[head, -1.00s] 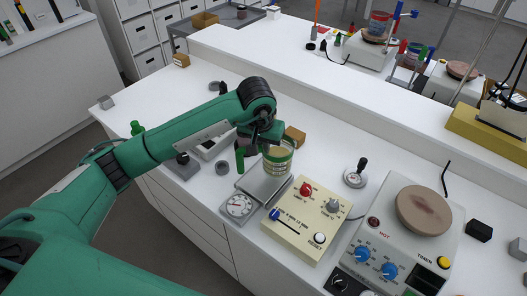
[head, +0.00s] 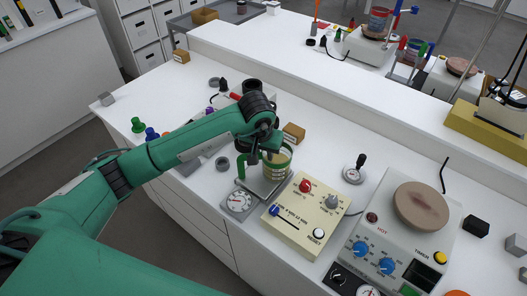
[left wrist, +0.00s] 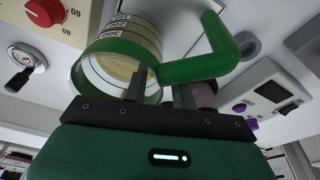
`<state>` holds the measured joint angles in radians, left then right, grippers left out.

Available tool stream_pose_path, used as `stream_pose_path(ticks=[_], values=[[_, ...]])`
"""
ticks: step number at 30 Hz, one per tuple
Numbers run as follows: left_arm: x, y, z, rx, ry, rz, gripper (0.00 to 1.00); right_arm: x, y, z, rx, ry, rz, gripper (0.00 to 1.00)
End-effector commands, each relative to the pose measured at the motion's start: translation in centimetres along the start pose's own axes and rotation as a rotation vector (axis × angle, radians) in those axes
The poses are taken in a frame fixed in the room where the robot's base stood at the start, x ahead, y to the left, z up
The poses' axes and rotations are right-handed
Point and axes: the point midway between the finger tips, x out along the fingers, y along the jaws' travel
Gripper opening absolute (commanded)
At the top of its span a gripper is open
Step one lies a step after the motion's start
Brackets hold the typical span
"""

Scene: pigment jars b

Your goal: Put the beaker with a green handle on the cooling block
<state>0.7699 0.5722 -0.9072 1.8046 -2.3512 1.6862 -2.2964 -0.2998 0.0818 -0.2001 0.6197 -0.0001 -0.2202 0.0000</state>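The beaker with a green handle (head: 279,166) is a clear cup with pale contents and a green rim. It is upright over a flat metal plate (head: 262,198) with a round dial (head: 239,201) in front, which looks like the cooling block. Whether its base touches the plate is hard to see. My left gripper (head: 262,150) is at its rim. In the left wrist view, one finger is inside the beaker (left wrist: 110,72) and the other outside beside the handle (left wrist: 205,66); the fingers (left wrist: 160,88) appear shut on its wall. My right gripper is out of view.
A cream control box (head: 305,215) stands close to the plate's right. A hotplate (head: 400,235) is further right. A small brown block (head: 293,133) is behind the beaker. Green (head: 138,125) and blue (head: 151,134) small items lie left, beyond my arm.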

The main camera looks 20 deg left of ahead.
Motion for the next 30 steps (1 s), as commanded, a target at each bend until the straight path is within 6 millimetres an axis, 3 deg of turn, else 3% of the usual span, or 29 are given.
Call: stream_pose_path(ticks=[11, 30], values=[[-0.6, 0.0, -0.1, 0.001, 0.003, 0.001, 0.27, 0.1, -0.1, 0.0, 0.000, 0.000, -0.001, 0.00], [-10.9, 0.0, -0.1, 0.000, 0.003, 0.000, 0.27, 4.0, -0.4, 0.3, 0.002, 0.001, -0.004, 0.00]])
